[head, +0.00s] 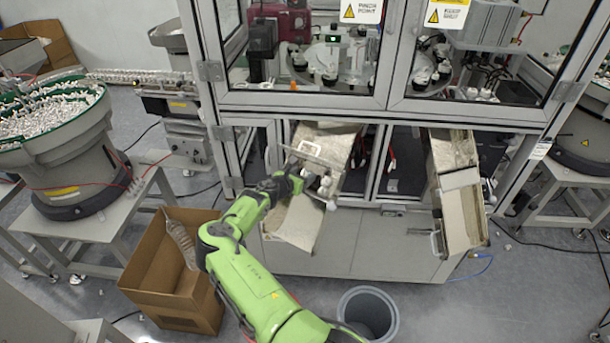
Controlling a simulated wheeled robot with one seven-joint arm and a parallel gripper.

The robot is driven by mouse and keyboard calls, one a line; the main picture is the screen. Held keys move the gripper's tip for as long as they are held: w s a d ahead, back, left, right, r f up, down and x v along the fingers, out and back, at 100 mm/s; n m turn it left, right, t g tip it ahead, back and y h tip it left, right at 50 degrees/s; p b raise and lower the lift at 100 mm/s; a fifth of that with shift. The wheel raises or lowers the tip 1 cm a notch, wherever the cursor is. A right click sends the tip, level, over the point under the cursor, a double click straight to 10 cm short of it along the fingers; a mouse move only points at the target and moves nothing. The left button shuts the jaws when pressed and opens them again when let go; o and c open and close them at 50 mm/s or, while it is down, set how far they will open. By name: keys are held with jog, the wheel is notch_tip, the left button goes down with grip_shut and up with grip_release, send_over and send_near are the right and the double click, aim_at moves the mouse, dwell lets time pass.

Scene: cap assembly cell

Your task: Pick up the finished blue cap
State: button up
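My green arm reaches up from the bottom, and my gripper (306,176) is at the left chute (330,142) on the front of the machine. The gripper is small and dark here, and I cannot tell whether its fingers are open or shut. Several small whitish pieces (324,186) lie in the chute right beside the gripper. I cannot make out a blue cap among them; the gripper and wrist hide part of the chute.
The glass-doored machine (380,103) stands behind the chute. A second chute (460,205) hangs to the right. An open cardboard box (165,285) is at lower left, and a grey bin (369,310) stands below. A bowl feeder (60,150) is at far left.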

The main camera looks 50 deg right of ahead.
jog(key=c, duration=0.7)
